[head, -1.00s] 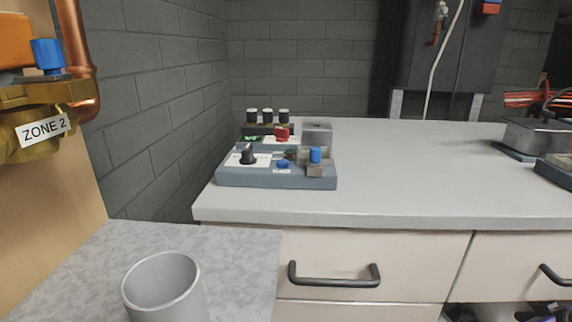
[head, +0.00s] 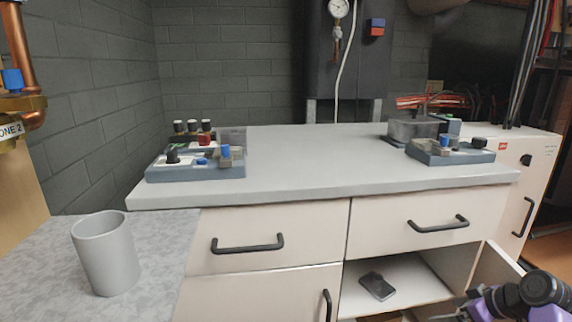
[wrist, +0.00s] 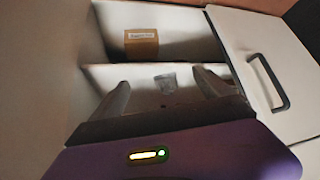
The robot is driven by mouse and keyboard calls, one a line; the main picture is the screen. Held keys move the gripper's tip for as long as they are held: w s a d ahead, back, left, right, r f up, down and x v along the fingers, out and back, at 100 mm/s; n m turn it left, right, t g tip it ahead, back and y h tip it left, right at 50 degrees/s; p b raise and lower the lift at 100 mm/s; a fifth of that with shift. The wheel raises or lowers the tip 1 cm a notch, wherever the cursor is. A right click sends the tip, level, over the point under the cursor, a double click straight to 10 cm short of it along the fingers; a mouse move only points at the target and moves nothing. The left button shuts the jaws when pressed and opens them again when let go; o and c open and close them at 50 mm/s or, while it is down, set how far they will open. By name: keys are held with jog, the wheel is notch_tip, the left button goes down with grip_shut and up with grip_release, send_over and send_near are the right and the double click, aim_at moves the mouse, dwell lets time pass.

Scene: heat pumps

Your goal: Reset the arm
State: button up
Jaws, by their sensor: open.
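My gripper (wrist: 163,82) is open in the wrist view, with its two fingers apart and nothing held between them. It points toward the inside of a white cabinet (wrist: 75,20). In the head view, part of my purple and black arm (head: 520,296) shows at the lower right, beside the open cabinet. My fingertips cannot be made out there.
A handled white door or drawer front (wrist: 270,85) is at the right. In the head view, a dark object (head: 377,286) lies on the open shelf. A grey cup (head: 106,253) stands left. The countertop (head: 310,165) has clear room.

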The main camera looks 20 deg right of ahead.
jog(key=w+d+r+m+t+h, duration=0.2)
jog(key=d+r+m+t+h, duration=0.1)
jog(key=d+r+m+h, duration=0.25)
jog(key=s+a+m+t+h, duration=0.15)
jog(key=s+a, duration=0.25)
jog(key=a, duration=0.9)
jog(key=s+a+m+t+h, duration=0.1)
jog(key=s+a+t+h, duration=0.2)
jog(key=a, duration=1)
jog(key=s+a+r+n+y, duration=0.2)
jog(key=s+a+n+y, duration=0.6)
jog(key=s+a, duration=1.45)
notch_tip(320, 180, up, 31)
jog(key=s+d+m+y+p, duration=0.1)
jog(key=p, duration=3)
jog(key=shift+d, duration=0.25)
jog(key=shift+f+g, duration=0.1)
jog(key=shift+g, duration=0.15)
